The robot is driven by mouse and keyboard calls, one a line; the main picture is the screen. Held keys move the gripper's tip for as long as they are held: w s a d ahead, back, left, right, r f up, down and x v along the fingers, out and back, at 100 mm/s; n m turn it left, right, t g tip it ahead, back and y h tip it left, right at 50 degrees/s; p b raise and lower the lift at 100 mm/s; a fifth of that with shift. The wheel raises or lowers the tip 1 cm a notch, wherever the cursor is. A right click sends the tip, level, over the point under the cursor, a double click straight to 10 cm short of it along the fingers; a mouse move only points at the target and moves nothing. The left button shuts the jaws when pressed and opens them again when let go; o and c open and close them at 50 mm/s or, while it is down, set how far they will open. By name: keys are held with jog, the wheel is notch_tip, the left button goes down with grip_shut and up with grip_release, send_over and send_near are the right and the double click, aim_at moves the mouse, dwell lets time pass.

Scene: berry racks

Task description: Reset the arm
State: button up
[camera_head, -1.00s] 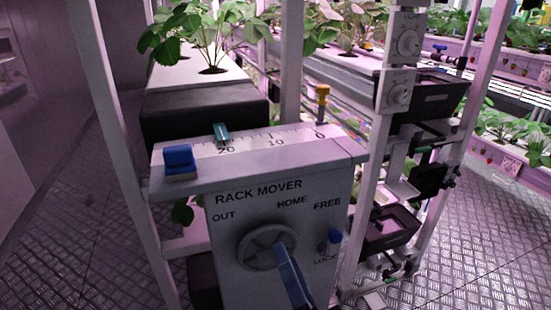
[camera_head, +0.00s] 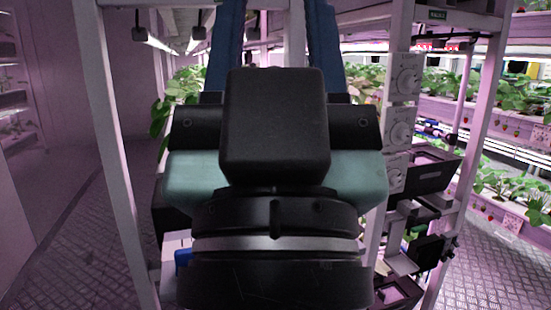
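My gripper (camera_head: 275,40) fills the middle of the head view, with its black and teal body close to the camera. Its two blue fingers point up and away, with a clear gap between them. Their tips run to the top edge of the picture. I see nothing held between the visible parts of the fingers. The rack mover box is almost wholly hidden behind my gripper; only its blue block (camera_head: 183,258) shows at the lower left.
White rack posts stand at left (camera_head: 113,130) and right (camera_head: 394,60). Black trays (camera_head: 425,170) and round dials (camera_head: 405,82) are on the right. Strawberry plants (camera_head: 470,90) line shelves behind. Open patterned floor (camera_head: 65,235) lies at left.

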notch_tip(320, 180, up, 20)
jog(key=p, duration=1.7)
jog(key=shift+p, duration=0.3)
jog(key=shift+f, duration=0.1)
